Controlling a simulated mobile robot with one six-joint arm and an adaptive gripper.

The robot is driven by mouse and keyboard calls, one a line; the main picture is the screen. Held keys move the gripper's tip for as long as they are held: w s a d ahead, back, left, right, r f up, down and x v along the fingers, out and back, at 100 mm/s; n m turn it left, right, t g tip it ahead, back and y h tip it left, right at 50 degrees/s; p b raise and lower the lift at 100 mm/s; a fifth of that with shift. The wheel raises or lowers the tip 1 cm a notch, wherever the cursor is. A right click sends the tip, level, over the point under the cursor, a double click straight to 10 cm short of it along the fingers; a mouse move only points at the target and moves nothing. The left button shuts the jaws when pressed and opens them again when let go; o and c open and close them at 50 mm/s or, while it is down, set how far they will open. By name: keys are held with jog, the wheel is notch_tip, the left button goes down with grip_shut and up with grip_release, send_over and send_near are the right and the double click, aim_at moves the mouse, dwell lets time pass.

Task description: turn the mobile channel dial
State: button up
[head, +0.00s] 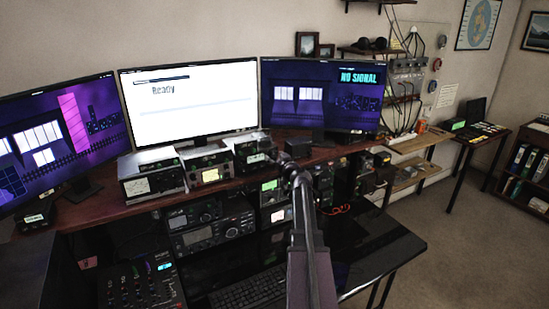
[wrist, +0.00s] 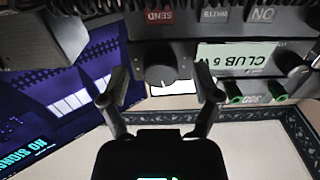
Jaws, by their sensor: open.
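In the wrist view a dark round knob (wrist: 160,72) with a pale pointer mark sits on the face of a dark radio unit (wrist: 190,52). No label on the knob itself is readable, so I cannot tell if it is the mobile channel dial. My gripper (wrist: 164,84) is open, with one finger on each side of the knob. I cannot tell whether the fingers touch it. In the head view my gripper (head: 293,172) is small and dark, in front of the radios under the right monitor; the knob is not discernible there.
Monitors (head: 190,100) and boxed radios (head: 150,178) line the desk. A black lower shelf (head: 370,250) lies right of my arm. Open floor (head: 450,265) is at right.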

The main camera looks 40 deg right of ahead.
grip_shut()
jog(key=shift+m, duration=0.4)
jog(key=m, duration=0.3)
jog(key=shift+m, duration=0.3)
jog(key=m, duration=0.4)
jog(key=shift+m, duration=0.3)
jog(key=m, duration=0.4)
jog(key=shift+r, duration=0.1)
jog(key=m, duration=0.4)
jog(key=shift+w+m, duration=0.1)
jog(key=shift+m, duration=0.2)
